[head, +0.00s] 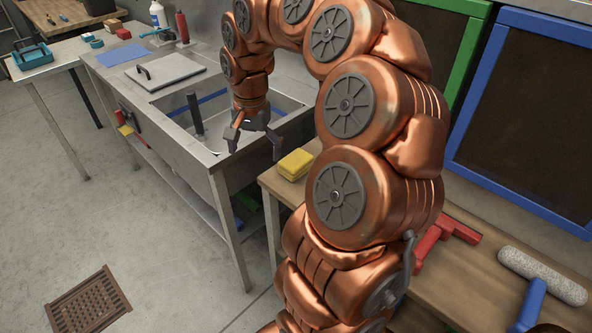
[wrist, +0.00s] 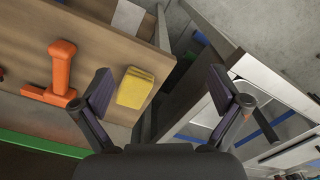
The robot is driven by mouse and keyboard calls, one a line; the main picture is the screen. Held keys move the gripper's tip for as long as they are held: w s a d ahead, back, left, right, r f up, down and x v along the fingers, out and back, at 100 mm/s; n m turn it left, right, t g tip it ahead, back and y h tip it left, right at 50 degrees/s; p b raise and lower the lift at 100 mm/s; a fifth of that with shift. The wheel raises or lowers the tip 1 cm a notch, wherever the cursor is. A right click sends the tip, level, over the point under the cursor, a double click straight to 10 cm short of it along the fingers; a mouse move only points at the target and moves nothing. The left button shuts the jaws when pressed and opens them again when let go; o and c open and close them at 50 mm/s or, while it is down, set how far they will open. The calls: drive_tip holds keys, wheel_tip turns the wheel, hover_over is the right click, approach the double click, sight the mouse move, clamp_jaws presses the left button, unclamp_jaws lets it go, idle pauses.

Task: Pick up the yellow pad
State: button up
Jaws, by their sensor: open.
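The yellow pad (head: 295,164) lies on the wooden bench top, near its left corner beside the metal sink unit. It also shows in the wrist view (wrist: 135,88), lying on the wood just right of my left finger. My gripper (head: 254,146) is open and empty, above the sink's front right edge, to the left of the pad and apart from it. In the wrist view my gripper's two fingers (wrist: 160,92) are spread wide, with the pad between them, nearer the left one.
An orange-red tool (wrist: 60,75) lies on the bench near the pad. A white roller (head: 540,275) lies further right. The sink basin (head: 225,115) adjoins the wooden bench (head: 460,265). A blue-framed board (head: 530,120) stands behind. A floor grate (head: 88,300) is at lower left.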

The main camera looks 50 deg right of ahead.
sight(291, 162)
drive_tip(key=d+f+m, duration=0.1)
drive_tip(key=d+m, duration=0.1)
drive_tip(key=d, duration=0.2)
drive_tip(key=d+f+m+b, duration=0.1)
drive_tip(key=d+f+m, duration=0.1)
drive_tip(key=d, duration=0.2)
drive_tip(key=d+f+m, duration=0.2)
drive_tip(key=d, duration=0.3)
drive_tip(key=shift+w+f, duration=0.15)
drive_tip(key=shift+d+f, duration=0.15)
drive_tip(key=shift+f, duration=0.45)
drive_tip(key=shift+w+f+p, duration=0.15)
drive_tip(key=shift+f+p, duration=0.2)
drive_tip(key=shift+f, duration=1.3)
drive_tip(key=shift+w+f+p, duration=0.1)
drive_tip(key=shift+f+p, duration=0.25)
drive_tip(key=shift+f, duration=1.3)
drive_tip(key=shift+c, duration=0.4)
drive_tip(key=c, duration=1.2)
